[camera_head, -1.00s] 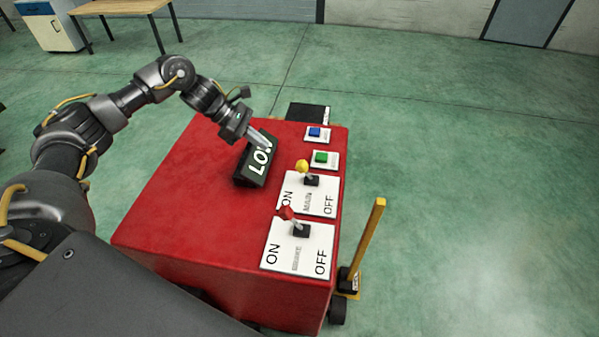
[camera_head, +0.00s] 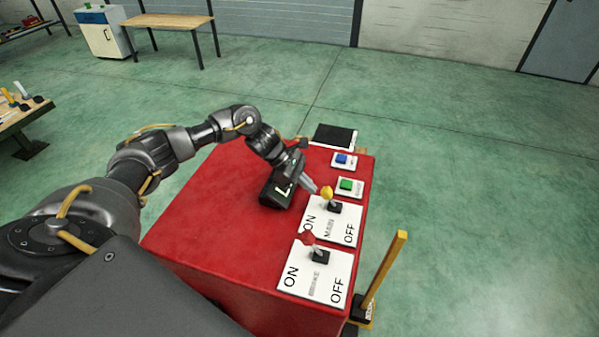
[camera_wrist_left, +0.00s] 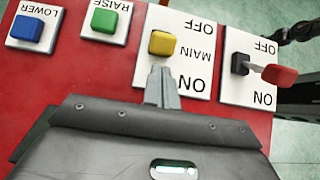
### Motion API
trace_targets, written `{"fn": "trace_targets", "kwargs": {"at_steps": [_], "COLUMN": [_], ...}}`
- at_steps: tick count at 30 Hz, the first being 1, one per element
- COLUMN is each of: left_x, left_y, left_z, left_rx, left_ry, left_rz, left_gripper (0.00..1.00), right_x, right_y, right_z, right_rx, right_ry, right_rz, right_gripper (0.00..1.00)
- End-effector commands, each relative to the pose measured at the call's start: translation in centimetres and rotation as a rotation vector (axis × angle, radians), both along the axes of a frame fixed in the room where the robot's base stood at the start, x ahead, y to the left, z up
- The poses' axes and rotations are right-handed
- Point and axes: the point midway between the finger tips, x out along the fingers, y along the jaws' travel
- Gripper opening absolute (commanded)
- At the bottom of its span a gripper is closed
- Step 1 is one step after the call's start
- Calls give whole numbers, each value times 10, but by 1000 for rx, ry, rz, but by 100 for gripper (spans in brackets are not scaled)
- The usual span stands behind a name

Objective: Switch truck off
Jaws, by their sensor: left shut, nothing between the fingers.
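The red truck box (camera_head: 195,215) carries a MAIN switch plate (camera_head: 345,233) with a yellow-knobbed lever (camera_head: 327,193). The lever leans toward the ON side. Nearer, a second ON/OFF plate (camera_head: 320,285) has a red-knobbed lever (camera_head: 308,238), also leaning to ON. My left gripper (camera_head: 314,188) is shut and empty, its fingertips beside the yellow knob on the ON side. In the left wrist view the fingertips (camera_wrist_left: 162,75) sit just below the yellow knob (camera_wrist_left: 162,43); whether they touch it I cannot tell.
A blue LOWER button (camera_head: 342,160) and a green RAISE button (camera_head: 347,184) lie beyond the MAIN plate. A yellow post (camera_head: 385,268) stands right of the box. Open floor lies to the right.

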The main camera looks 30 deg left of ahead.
Motion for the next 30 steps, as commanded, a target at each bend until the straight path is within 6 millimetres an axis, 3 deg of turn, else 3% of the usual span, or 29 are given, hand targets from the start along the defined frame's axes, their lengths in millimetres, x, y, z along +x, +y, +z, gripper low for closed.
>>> {"fn": "trace_targets", "kwargs": {"at_steps": [9, 30], "left_x": [3, 4], "left_y": [-10, -15], "left_z": [-12, -8], "left_rx": [1, 0], "left_ry": [0, -1], "left_rz": [1, 1], "left_gripper": [0, 0], "right_x": [0, -1], "right_y": [0, 0], "right_z": [6, -6], "right_rx": [0, 1], "right_ry": [0, 1], "right_rz": [0, 0], "right_gripper": [36, 36]}}
